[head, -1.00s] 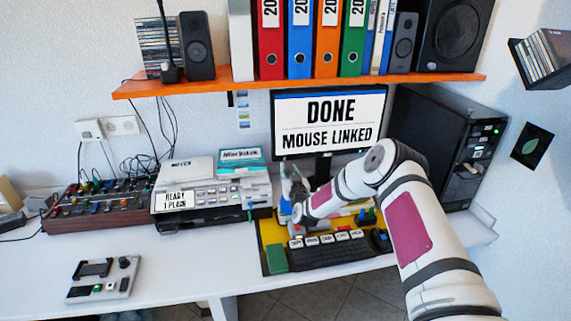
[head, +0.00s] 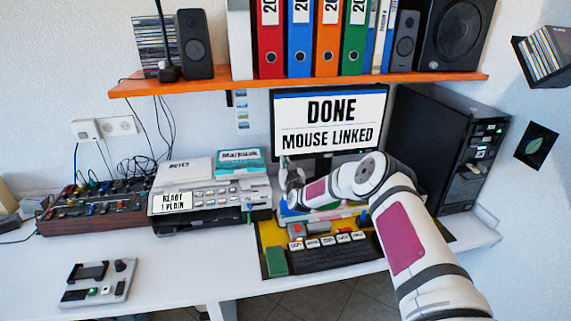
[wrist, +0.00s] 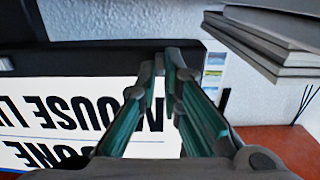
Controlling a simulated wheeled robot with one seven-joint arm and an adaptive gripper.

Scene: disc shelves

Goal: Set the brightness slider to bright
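I cannot make out a brightness slider for certain. The monitor (head: 330,118) reads "DONE MOUSE LINKED"; its screen also shows upside down in the wrist view (wrist: 60,115). A small control panel (head: 98,283) with dark slots, a knob and small buttons lies on the desk at front left; its parts are too small to read. My gripper (head: 287,172) is in front of the monitor's lower left, beside the printer. In the wrist view, its teal fingers (wrist: 165,62) meet at the tips, with nothing seen between them.
The printer (head: 210,198) stands left of my gripper, and a mixer (head: 95,208) with many knobs is farther left. A keyboard (head: 330,254) lies below my arm. An orange shelf (head: 250,85) with binders hangs above. The desk's front left is mostly clear.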

